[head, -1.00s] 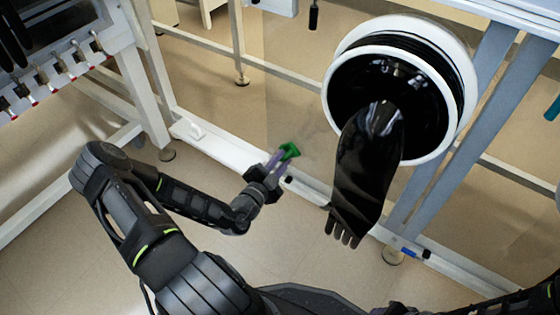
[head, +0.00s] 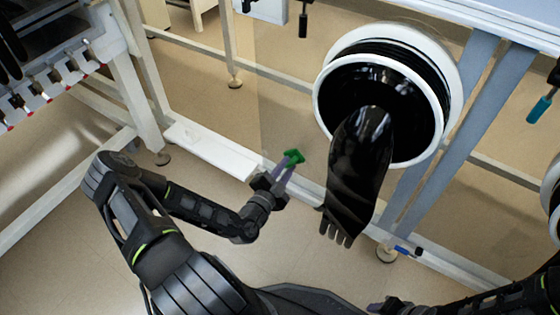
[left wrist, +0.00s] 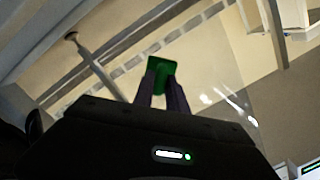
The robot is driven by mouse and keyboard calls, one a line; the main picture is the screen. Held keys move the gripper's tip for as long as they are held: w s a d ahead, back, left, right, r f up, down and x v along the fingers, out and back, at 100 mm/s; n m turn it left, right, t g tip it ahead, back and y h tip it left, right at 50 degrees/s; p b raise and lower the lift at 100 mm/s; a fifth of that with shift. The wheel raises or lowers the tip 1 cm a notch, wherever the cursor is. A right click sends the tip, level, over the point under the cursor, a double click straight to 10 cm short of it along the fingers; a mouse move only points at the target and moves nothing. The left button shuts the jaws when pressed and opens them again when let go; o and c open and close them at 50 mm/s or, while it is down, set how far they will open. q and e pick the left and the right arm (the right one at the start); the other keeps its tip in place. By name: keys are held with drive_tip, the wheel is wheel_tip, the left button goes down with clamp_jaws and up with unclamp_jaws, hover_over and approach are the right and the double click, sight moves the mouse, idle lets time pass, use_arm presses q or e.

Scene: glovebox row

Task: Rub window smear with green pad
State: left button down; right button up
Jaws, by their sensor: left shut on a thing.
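My left gripper (head: 282,172) is shut on the green pad (head: 293,157), holding it out between purple fingers in front of the clear window pane (head: 285,100). The pad is left of the hanging black glove. In the left wrist view the pad (left wrist: 162,76) shows beyond the fingertips, over the pane; I cannot tell if it touches. Pale streaks (left wrist: 232,105) show right of the pad there; I cannot tell whether they are smear or reflections. No clear smear shows in the head view. Part of my right gripper (head: 378,306) shows at the bottom edge, its jaws unclear.
A black glove (head: 355,170) hangs out from a round white-rimmed port (head: 318,105), close right of the pad. A white lower rail (head: 215,150) runs under the pane. A blue marker-like item (head: 405,250) lies on it at right. A frame with hooks (head: 60,85) stands at left.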

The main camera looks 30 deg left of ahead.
use_arm(q)
drive_tip(key=shift+d, duration=0.2)
drive_tip(key=shift+d+p, duration=0.45)
drive_tip(key=shift+d, duration=0.4)
drive_tip(key=shift+w+d+p, duration=0.2)
drive_tip(key=shift+d+p, duration=0.2)
drive_tip(key=shift+d, duration=0.75)
drive_tip(key=shift+r, duration=0.1)
drive_tip(key=shift+s+r+p, duration=0.1)
drive_tip(key=shift+r+p, duration=0.65)
drive_tip(key=shift+p, duration=0.35)
drive_tip(key=shift+f, duration=0.1)
